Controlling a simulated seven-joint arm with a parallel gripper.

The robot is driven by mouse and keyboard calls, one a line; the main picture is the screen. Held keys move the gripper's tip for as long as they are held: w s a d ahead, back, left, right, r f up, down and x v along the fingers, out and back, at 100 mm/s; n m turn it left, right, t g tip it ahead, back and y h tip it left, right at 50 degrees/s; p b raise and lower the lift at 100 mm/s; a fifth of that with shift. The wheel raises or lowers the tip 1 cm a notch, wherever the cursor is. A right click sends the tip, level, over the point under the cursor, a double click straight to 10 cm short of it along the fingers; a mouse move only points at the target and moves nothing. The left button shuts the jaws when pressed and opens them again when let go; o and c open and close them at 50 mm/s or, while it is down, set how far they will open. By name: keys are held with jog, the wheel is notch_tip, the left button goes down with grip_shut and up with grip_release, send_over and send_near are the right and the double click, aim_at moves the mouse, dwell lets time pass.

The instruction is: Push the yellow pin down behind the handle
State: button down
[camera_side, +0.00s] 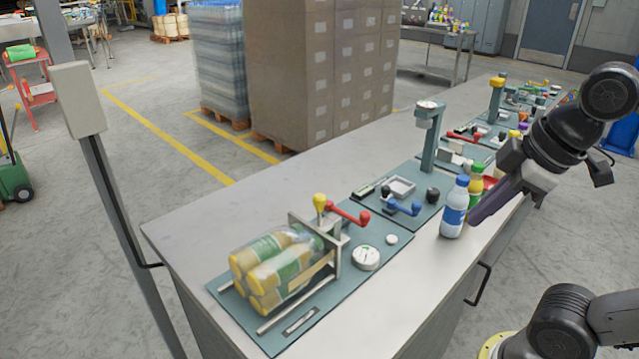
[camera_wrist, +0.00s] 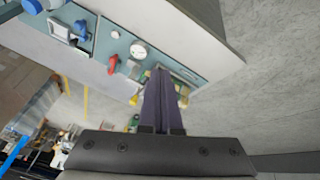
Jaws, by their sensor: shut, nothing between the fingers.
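The yellow pin (camera_side: 320,201) has a round knob and stands upright at the top of the clamp plate on the near fixture. The red handle (camera_side: 350,212) is a crank arm beside it, with a red ball at its end. In the wrist view the red handle (camera_wrist: 113,64) is left of my fingers, and the yellow pin's knob (camera_wrist: 133,100) shows small below it. My gripper (camera_side: 476,218) is shut and empty, its long dark purple fingers slanting down beside the bottles, well right of the pin. The shut fingers also show in the wrist view (camera_wrist: 158,72).
A wrapped pack (camera_side: 275,262) sits on the near fixture, left of the clamp plate. A round gauge (camera_side: 366,257) lies in front of the handle. A white bottle with a blue cap (camera_side: 454,208) stands close to my fingers. The bench front (camera_side: 390,320) is clear.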

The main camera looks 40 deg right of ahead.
jog(key=w+r+n+g, duration=0.2)
jog(key=w+r+n, duration=0.8)
jog(key=w+r, duration=0.4)
jog(key=n+g, duration=0.3)
send_over(320, 195)
notch_tip(320, 195, down, 8)
jog(key=shift+a+r, duration=0.1)
jog(key=shift+r, duration=0.05)
notch_tip(320, 195, down, 14)
